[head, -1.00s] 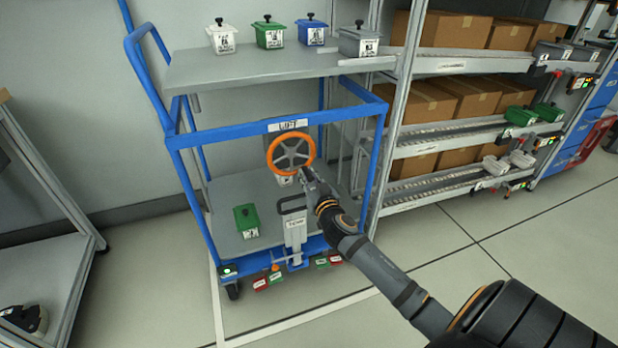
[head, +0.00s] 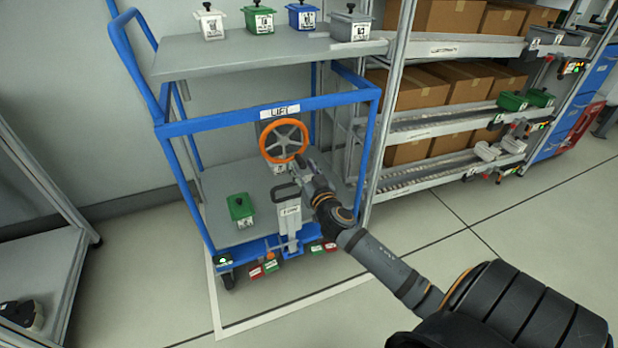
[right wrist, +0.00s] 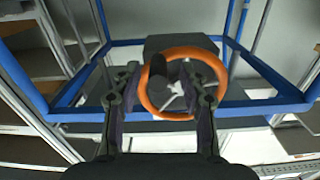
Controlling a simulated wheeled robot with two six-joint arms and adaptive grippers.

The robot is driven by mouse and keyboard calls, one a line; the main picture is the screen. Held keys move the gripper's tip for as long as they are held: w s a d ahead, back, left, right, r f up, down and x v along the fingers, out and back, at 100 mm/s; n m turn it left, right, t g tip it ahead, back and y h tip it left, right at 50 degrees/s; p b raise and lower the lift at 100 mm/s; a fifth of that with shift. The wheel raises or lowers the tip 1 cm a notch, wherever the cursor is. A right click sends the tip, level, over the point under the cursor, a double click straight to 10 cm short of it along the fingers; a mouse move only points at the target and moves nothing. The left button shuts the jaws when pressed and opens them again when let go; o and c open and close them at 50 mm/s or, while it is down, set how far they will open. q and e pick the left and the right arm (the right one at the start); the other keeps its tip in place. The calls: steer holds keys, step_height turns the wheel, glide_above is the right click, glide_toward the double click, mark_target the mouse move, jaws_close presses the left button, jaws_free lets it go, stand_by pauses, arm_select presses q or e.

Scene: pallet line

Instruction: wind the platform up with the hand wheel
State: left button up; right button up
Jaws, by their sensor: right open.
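The orange hand wheel (head: 284,141) with grey spokes sits on the front of the blue lift cart, below the LIFT label (head: 280,112). In the right wrist view the wheel (right wrist: 183,53) is straight ahead, with a dark knob (right wrist: 156,66) on its left side. My right gripper (head: 308,163) is at the wheel's lower right in the head view. Its open fingers (right wrist: 162,75) stand either side of the wheel's middle in the wrist view; whether they touch it I cannot tell. The grey platform (head: 268,194) inside the cart carries a green lidded box (head: 240,208). My left gripper is not in view.
The blue cart frame (head: 365,150) surrounds the wheel. Several lidded boxes stand on the cart's top shelf (head: 200,62). A pale post (head: 290,215) with a handle stands in front of the platform. A roller rack (head: 430,125) with cartons is at right. Floor at lower right is clear.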

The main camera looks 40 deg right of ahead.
steer(key=v, duration=1)
